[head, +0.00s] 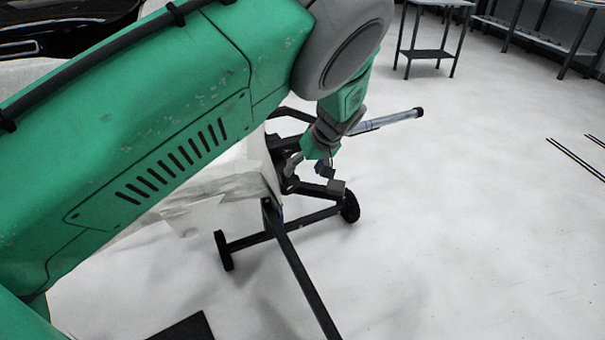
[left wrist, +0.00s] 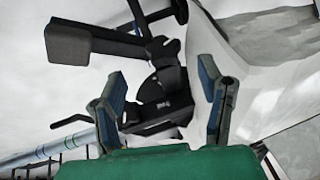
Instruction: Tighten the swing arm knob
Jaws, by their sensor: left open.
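My left gripper (head: 310,164) is at the black wheeled stand (head: 275,232), beside its upper joint. In the left wrist view the left gripper (left wrist: 163,90) is open, with its two blue-padded fingers apart. Between and beyond them is a black joint mechanism (left wrist: 168,82) with a rounded dark part. I cannot tell which part of it is the swing arm knob, nor whether a finger touches it. The gripper holds nothing that I can see. In the head view my wrist and fingers hide most of this joint. My right gripper does not show.
A grey tube (head: 392,120) sticks out to the right behind my wrist. White sheet material (head: 225,185) hangs left of the stand. A black bar (head: 302,275) runs toward the front. A small table (head: 430,52) stands far back.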

